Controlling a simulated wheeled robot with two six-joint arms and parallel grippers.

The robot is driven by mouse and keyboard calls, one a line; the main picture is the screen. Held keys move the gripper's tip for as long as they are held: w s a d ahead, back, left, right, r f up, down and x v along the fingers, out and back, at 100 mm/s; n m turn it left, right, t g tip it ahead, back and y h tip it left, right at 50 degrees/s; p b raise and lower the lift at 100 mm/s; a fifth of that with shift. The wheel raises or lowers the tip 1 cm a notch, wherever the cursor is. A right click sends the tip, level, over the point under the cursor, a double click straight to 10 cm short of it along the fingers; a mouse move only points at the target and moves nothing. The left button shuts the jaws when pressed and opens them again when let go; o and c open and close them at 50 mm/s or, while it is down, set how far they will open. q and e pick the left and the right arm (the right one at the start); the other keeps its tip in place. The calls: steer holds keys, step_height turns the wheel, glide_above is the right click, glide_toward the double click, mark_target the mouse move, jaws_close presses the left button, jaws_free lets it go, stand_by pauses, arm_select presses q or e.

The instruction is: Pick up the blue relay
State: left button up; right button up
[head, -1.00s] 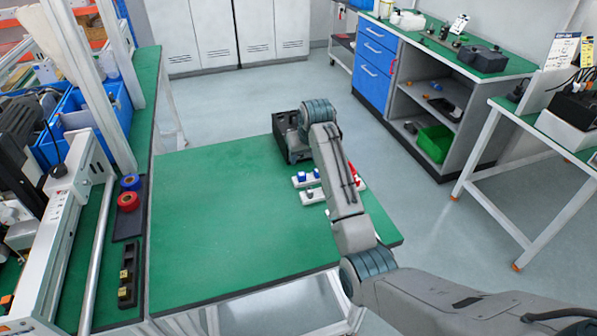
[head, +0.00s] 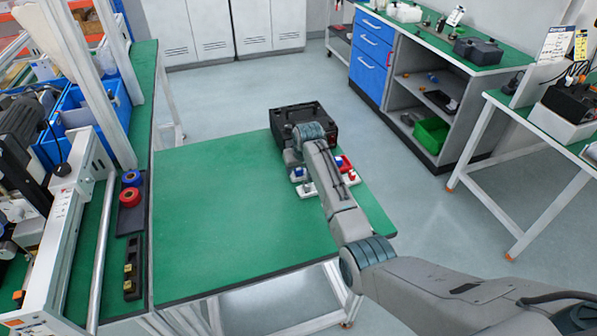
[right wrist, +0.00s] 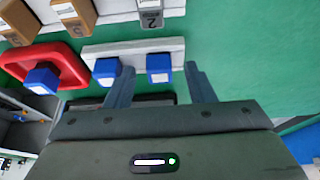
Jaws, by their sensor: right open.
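In the right wrist view, a blue relay (right wrist: 159,68) sits on the edge of a white base (right wrist: 133,50). My right gripper (right wrist: 160,72) is open, with one finger on each side of this relay; whether they touch it I cannot tell. A second blue relay (right wrist: 107,71) sits on the same base, left of the left finger. A third blue block (right wrist: 42,80) lies at a red tray (right wrist: 66,58) further left. In the head view, a blue relay (head: 298,172) shows beside my right wrist, and my arm covers part of the group. My left gripper is not in view.
A black case (head: 310,112) stands at the far edge of the green table (head: 220,220), close to my right wrist. The table's left and near parts are clear. A grey block marked 2 (right wrist: 151,17) and tan blocks (right wrist: 75,14) show in the wrist view.

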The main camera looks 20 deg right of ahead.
jaws_close()
steer(key=shift+r, duration=0.2)
